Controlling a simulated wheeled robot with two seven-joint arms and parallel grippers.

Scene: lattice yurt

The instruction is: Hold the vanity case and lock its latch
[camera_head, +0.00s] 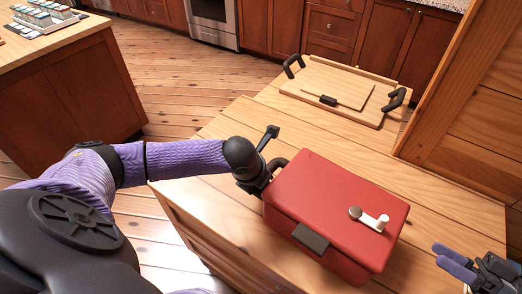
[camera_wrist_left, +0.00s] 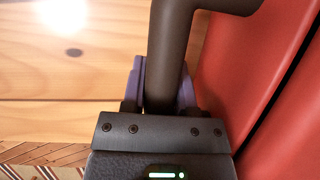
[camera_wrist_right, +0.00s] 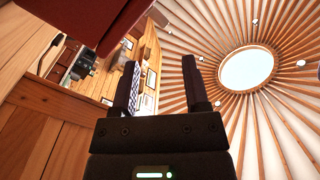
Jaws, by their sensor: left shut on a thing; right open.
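The red vanity case (camera_head: 325,195) stands on the wooden table with its lid down. A small latch lever (camera_head: 376,221), pale with a grey-brown round end, lies on top of the lid near the right edge. A dark plate (camera_head: 311,237) is on the case's front side. My left gripper (camera_head: 258,182) is at the case's left side, shut on its dark handle (camera_wrist_left: 171,50). My right gripper (camera_head: 446,256) is open and empty, right of the case and apart from it. In the right wrist view the red case (camera_wrist_right: 88,18) shows at the upper left, beyond the fingers.
A wooden tray (camera_head: 312,72) with black handles lies behind the case on the table (camera_head: 225,125). A wooden panel (camera_head: 470,95) rises at the back right. A counter with small items (camera_head: 45,15) stands at the far left.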

